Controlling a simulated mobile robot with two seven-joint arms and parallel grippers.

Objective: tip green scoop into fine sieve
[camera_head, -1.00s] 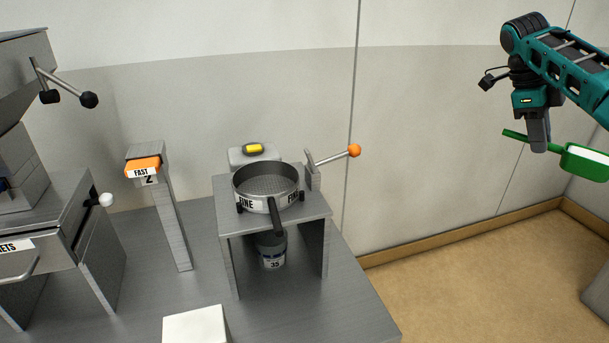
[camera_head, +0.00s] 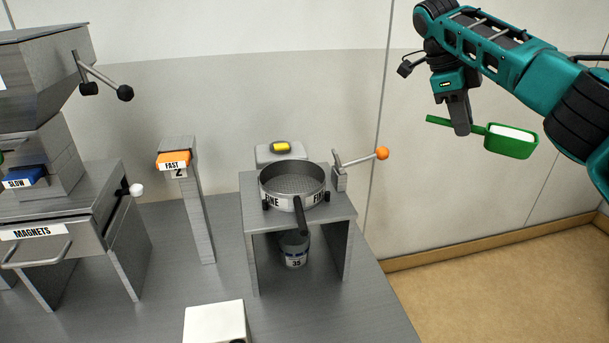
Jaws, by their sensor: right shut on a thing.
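The green scoop (camera_head: 511,146) is at the upper right, held in the air with white material (camera_head: 512,133) in its bowl. My right gripper (camera_head: 461,130) points down and is shut on the scoop's handle, with the handle's end sticking out to the left. The scoop looks about level. The fine sieve (camera_head: 292,184), a round grey pan labelled FINE with a dark handle toward me, sits on a metal stand (camera_head: 347,213). The scoop is right of the sieve and higher in the picture, clear of it. My left gripper is not in view.
A lever with an orange knob (camera_head: 382,153) rises right of the sieve. A grey cup marked 35 (camera_head: 294,252) stands under the stand. Left are a FAST post (camera_head: 173,160) and a machine with a MAGNETS drawer (camera_head: 48,239). A white block (camera_head: 214,322) is in front.

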